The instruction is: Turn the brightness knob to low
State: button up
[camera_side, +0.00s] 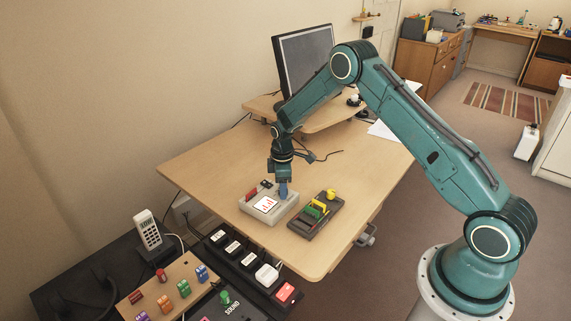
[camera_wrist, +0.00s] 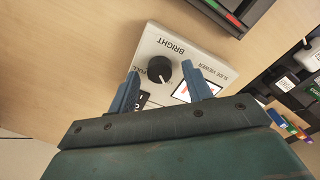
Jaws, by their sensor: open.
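The brightness knob (camera_wrist: 159,69) is round and black, on a pale box, the slide viewer (camera_wrist: 205,52), beside the word BRIGHT. A light pointer mark shows on its lower side in the wrist view, and the small print there is hard to read. My gripper (camera_wrist: 161,72) is open, with one blue finger on each side of the knob; I cannot tell whether they touch it. In the side view the slide viewer (camera_side: 257,212) sits on the desk with my gripper (camera_side: 283,192) over its back right part, and the knob is hidden there.
A lit screen (camera_side: 266,204) and a red part (camera_side: 251,195) are on the viewer's top. A dark tray (camera_side: 306,226) with coloured pieces stands just right of it. A monitor (camera_side: 304,60) stands on a riser behind. The desk's left part (camera_side: 205,160) is clear.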

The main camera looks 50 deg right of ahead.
notch_tip(320, 180, up, 13)
jog(key=shift+s+a+r, duration=0.15)
jog(key=shift+a, duration=0.05)
dwell(0.4)
jog(key=shift+r, duration=0.15)
jog(key=s+a+r+m+t, duration=0.1)
jog(key=s+a+r+m, duration=0.15)
jog(key=s+r, duration=0.65)
jog(key=s+a+r+m+t, duration=0.2)
jog(key=s+a+r, duration=0.3)
jog(key=r, duration=0.6)
jog(key=s+a+m+t, duration=0.1)
jog(key=s+m, duration=0.1)
jog(key=s, duration=0.8)
jog(key=s+a+m+t, duration=0.1)
jog(key=s+a+m, duration=0.1)
jog(key=s, duration=0.9)
jog(key=shift+r, duration=0.45)
